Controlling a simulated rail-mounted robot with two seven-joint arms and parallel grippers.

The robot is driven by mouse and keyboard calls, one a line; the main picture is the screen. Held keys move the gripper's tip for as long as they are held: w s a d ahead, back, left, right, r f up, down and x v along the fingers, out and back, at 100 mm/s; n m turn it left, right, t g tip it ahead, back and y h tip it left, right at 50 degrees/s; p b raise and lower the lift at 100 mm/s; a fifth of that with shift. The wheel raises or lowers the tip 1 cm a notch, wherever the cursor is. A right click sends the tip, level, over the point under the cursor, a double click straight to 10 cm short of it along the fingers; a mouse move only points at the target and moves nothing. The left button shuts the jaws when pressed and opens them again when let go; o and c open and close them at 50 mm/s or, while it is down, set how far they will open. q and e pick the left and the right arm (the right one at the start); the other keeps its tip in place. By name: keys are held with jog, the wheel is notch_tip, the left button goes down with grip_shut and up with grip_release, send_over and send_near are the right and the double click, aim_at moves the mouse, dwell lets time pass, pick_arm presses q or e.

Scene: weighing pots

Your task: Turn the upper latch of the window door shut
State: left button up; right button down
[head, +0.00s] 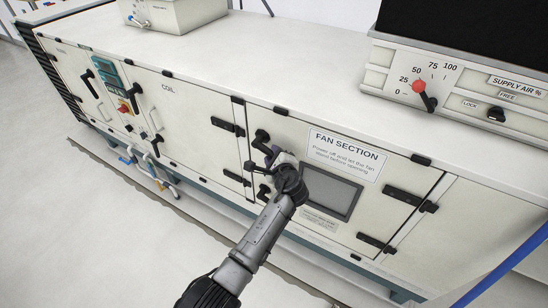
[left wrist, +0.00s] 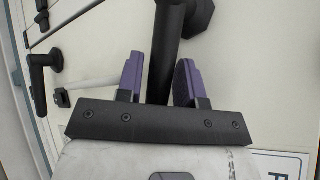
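The window door (head: 385,200) is the cream panel marked FAN SECTION, with a dark window (head: 332,192). Its black upper latch (head: 261,136) is at the door's upper left. A lower black latch (head: 263,192) sits below it. My left gripper (head: 273,157) is at the upper latch and partly hides its lever. In the left wrist view, the purple fingers (left wrist: 158,80) stand on either side of the black latch lever (left wrist: 166,50). Narrow gaps show beside the lever near the finger bases; contact at the right finger is unclear. The right gripper is out of view.
Black hinges (head: 404,196) line the door's right side. A FAN SECTION sign (head: 345,155) is right of the upper latch. The COIL panel (head: 185,115) with black handles lies to the left. A control box with a red-knobbed lever (head: 418,87) stands on top.

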pick_arm(q)
grip_shut()
dwell(0.3)
jog(key=shift+f, duration=0.1)
